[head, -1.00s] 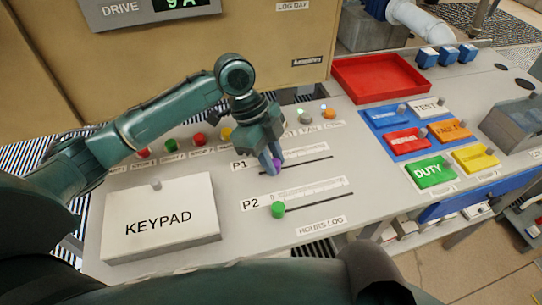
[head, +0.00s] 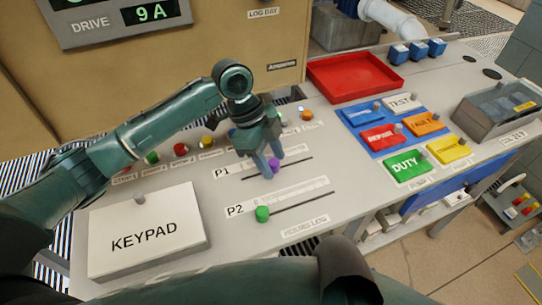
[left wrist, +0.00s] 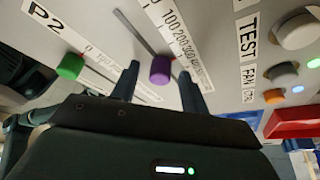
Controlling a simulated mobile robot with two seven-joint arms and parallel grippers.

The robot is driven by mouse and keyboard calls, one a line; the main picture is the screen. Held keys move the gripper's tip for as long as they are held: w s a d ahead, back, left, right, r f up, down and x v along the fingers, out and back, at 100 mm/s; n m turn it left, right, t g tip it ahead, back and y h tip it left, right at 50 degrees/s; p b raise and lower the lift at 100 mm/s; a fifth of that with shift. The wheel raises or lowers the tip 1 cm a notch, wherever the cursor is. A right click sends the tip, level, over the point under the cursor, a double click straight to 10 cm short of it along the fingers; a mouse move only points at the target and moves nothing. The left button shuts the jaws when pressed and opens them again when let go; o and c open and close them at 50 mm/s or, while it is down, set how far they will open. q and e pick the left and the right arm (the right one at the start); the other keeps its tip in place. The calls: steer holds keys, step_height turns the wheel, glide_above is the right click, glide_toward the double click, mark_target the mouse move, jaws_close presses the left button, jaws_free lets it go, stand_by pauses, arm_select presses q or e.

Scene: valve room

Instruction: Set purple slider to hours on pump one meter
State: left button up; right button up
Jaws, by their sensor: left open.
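The purple slider knob (head: 274,166) sits near the left part of the P1 slot (head: 296,163), on the sloping grey desk. In the left wrist view the purple knob (left wrist: 160,69) lies between the two fingers of my left gripper (left wrist: 158,85), with a gap showing on each side. In the head view my left gripper (head: 268,170) reaches down over the knob and is open. Part of the P1 scale is hidden behind the gripper. In the left wrist view scale numbers such as 100 and 200 (left wrist: 178,28) show beside the slot. My right gripper is not in view.
The green P2 knob (head: 262,214) stands just in front, at the left of its slot. The white keypad box (head: 146,231) is to the left. Coloured push buttons (head: 180,149) line the back. A red tray (head: 354,76) and coloured label blocks (head: 407,165) lie right. A display reads 9 A (head: 151,12).

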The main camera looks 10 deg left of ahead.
arm_select(q)
steer(key=s+v, duration=0.1)
steer(key=v, duration=1.2)
steer(key=shift+w+b, duration=0.4)
steer(key=shift+w, duration=0.1)
